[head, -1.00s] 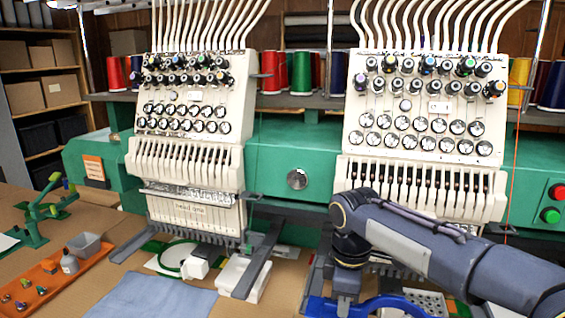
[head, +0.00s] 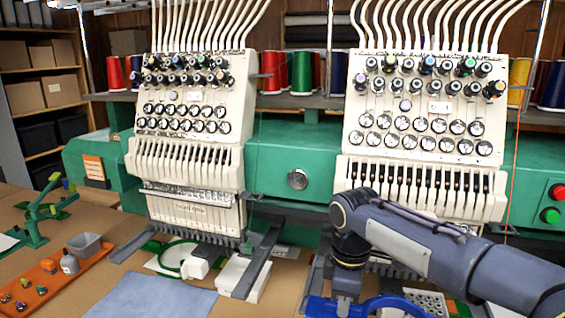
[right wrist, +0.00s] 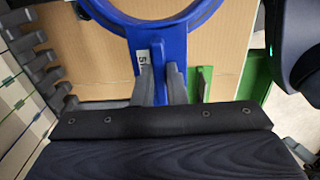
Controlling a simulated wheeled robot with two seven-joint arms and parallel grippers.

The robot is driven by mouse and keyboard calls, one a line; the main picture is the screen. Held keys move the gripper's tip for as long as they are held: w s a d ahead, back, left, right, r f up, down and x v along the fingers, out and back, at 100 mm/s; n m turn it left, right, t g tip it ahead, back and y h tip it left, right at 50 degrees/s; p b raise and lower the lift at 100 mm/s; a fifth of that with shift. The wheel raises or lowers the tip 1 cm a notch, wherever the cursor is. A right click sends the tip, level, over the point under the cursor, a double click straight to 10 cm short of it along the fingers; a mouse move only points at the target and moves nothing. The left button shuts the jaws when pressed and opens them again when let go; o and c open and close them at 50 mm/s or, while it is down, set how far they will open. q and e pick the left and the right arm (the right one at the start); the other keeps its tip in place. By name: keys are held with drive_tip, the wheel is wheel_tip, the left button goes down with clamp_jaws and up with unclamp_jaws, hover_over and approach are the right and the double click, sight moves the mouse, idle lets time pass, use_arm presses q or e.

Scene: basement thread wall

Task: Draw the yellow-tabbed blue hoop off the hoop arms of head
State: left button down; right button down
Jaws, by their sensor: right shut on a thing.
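The blue hoop (head: 398,304) shows at the bottom edge of the head view, in front of the right-hand embroidery head (head: 425,120). Its ring (right wrist: 150,27) and a blue bracket with a small white label fill the upper middle of the right wrist view. My right gripper (right wrist: 161,84) is shut on the blue bracket; it also shows at the bottom of the head view (head: 346,296). A dark grey hoop arm (head: 318,278) stands left of it. No yellow tab is visible on the hoop. Much of the hoop is cut off or hidden by my arm. My left gripper is not in view.
The left embroidery head (head: 190,120) has its own grey arms and a green hoop (head: 172,257) beneath. A blue cloth (head: 152,297), an orange tray (head: 60,283) and a green stand (head: 45,212) lie left. A green piece (right wrist: 201,84) is right of my fingers.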

drive_tip(key=shift+r+p, duration=0.65)
drive_tip(key=shift+p, duration=0.1)
drive_tip(key=shift+s+a+f+b, duration=0.1)
drive_tip(key=shift+s+a+b, duration=0.05)
drive_tip(key=shift+s, duration=0.3)
drive_tip(key=shift+s+a+b, duration=0.1)
drive_tip(key=shift+s+b, duration=0.05)
drive_tip(key=shift+s, duration=0.3)
drive_tip(key=shift+s+a+b, duration=0.1)
drive_tip(key=shift+s+a, duration=0.15)
drive_tip(key=shift+s, duration=0.55)
drive_tip(key=shift+s+a+b, duration=0.15)
drive_tip(key=shift+s+a, duration=0.05)
drive_tip(key=shift+s, duration=0.55)
drive_tip(key=shift+s+a+b, duration=0.1)
drive_tip(key=shift+s+a, duration=0.15)
drive_tip(key=shift+s, duration=0.55)
